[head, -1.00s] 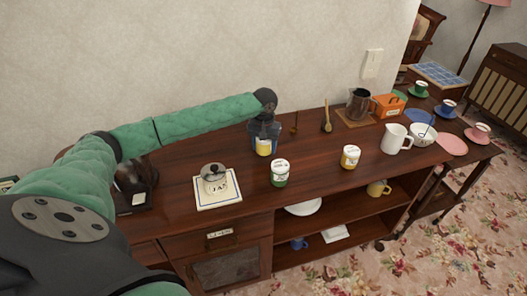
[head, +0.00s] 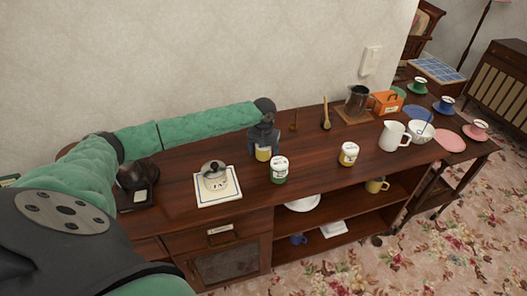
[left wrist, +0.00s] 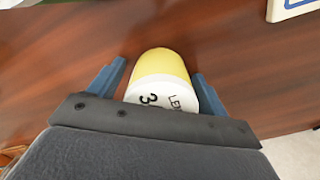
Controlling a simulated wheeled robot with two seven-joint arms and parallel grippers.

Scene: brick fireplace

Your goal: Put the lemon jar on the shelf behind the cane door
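The lemon jar (head: 263,154), yellow with a white top, stands on the wooden sideboard's top. In the left wrist view the jar (left wrist: 163,85) shows "LEM" lettering and a "3". My left gripper (head: 263,147) is above and around it. Its blue fingers (left wrist: 157,80) stand on either side of the jar with narrow gaps, so it looks open. The cane door (head: 228,267) is at the sideboard's lower left, below a labelled drawer (head: 222,233), and looks shut. The shelf behind it is hidden. My right gripper is not in view.
A green jar (head: 279,170) stands close right of the lemon jar, with another yellow jar (head: 348,154) farther right. A lidded pot (head: 214,178) sits on a tile to the left. A white pitcher (head: 393,136) is at the right. Open shelves hold dishes.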

